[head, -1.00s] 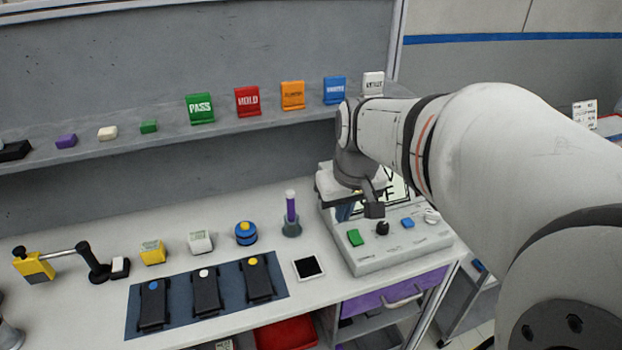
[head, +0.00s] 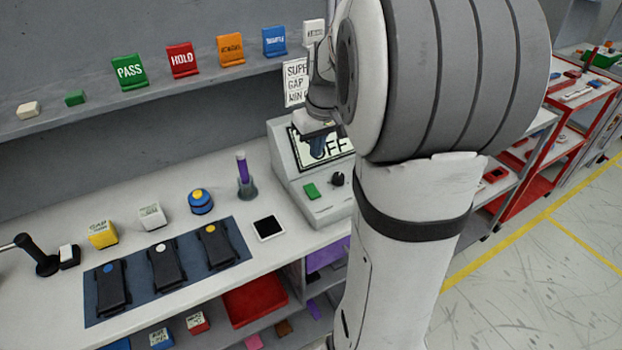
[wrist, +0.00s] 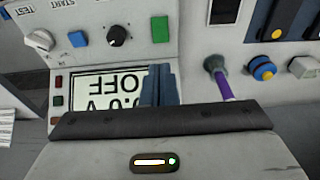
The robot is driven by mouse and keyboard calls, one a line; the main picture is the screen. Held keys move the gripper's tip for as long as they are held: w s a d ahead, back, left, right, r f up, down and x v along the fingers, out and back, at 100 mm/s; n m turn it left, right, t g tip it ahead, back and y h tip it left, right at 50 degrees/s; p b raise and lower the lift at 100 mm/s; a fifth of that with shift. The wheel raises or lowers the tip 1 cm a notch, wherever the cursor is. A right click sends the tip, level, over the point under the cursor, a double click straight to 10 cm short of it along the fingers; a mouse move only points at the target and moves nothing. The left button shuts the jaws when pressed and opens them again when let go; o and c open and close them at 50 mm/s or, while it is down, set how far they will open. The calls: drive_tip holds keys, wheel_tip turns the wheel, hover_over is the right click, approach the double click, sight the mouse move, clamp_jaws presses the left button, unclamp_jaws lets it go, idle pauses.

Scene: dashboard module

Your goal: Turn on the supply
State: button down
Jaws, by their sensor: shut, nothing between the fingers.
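The supply is a grey console (head: 290,158) with a sloped panel, at the right end of the bench. Its screen (head: 338,150) reads OFF; in the wrist view the screen (wrist: 100,92) is upside down and shows 0.0 V and OFF. The panel has a green button (wrist: 160,29), a black knob (wrist: 117,36), a blue button (wrist: 77,39) and a white knob (wrist: 40,40). Small red and green buttons line the screen's edge. My gripper (head: 318,150) is shut and empty, its blue fingers (wrist: 158,84) overlapping the screen. Whether they touch is unclear. My arm hides the panel's right part in the head view.
A purple-topped tool in a holder (head: 244,175) stands left of the console, with a black-and-white tile (head: 268,228) in front. A dark mat (head: 95,308) holds several black devices. Coloured signs, including PASS (head: 130,71), stand on the shelf above.

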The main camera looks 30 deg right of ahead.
sight(311, 187)
drive_tip(key=f, duration=0.4)
drive_tip(key=w+f, duration=0.1)
drive_tip(key=f, duration=0.3)
drive_tip(key=w+f+p, duration=0.1)
drive_tip(key=f, duration=0.3)
drive_tip(key=shift+w, duration=0.15)
